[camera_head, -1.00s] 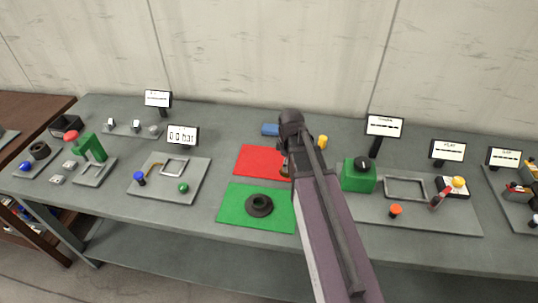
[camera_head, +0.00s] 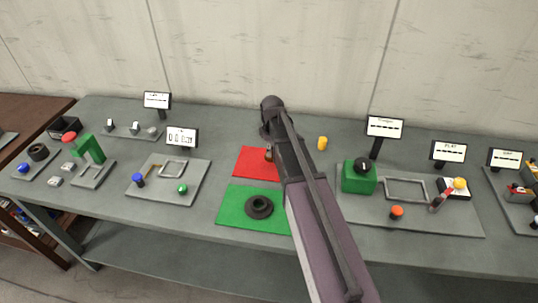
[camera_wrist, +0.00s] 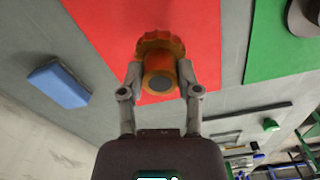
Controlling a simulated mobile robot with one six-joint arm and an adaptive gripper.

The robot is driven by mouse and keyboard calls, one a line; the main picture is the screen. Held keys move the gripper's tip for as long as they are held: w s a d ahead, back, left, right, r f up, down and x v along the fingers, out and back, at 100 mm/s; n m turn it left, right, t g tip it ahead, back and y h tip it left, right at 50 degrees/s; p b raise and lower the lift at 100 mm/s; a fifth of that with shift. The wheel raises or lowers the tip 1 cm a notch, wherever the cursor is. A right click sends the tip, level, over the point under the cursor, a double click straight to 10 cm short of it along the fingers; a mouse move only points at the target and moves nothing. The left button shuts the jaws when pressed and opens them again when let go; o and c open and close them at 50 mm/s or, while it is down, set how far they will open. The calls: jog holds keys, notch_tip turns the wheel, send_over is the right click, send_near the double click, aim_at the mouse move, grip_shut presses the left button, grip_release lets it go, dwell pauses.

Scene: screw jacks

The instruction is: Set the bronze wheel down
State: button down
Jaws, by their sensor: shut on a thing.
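The bronze wheel (camera_wrist: 160,52) is a knobbed orange-brown piece with a narrower hub that has a grey end. In the wrist view, the two fingers of my gripper (camera_wrist: 160,78) are shut on its hub from both sides. The red mat (camera_wrist: 208,35) lies behind it. In the head view, a small bit of the wheel (camera_head: 268,155) shows at the red mat (camera_head: 250,165), beside my arm, which hides most of it and the fingers. I cannot tell whether the wheel touches the mat.
A green mat (camera_head: 230,208) in front carries a dark round flanged piece (camera_head: 259,206). A blue block (camera_wrist: 58,84) lies beside the red mat. A yellow cylinder (camera_head: 322,143) and a green box with a black knob (camera_head: 358,178) stand right of my arm.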

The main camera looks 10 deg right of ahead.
jog(key=shift+w, duration=0.1)
jog(key=shift+w+a, duration=0.1)
jog(key=shift+w, duration=0.15)
jog(key=shift+w+a+f+b, duration=0.1)
jog(key=shift+w+f+b, duration=0.2)
jog(key=shift+f+b, duration=1.5)
jog(key=shift+b, duration=0.05)
jog(key=shift+f, duration=0.2)
jog(key=shift+c, duration=1.5)
grip_release()
jog(key=shift+r, duration=0.1)
jog(key=shift+r, duration=0.1)
notch_tip(320, 180, up, 12)
jog(key=p, duration=1.2)
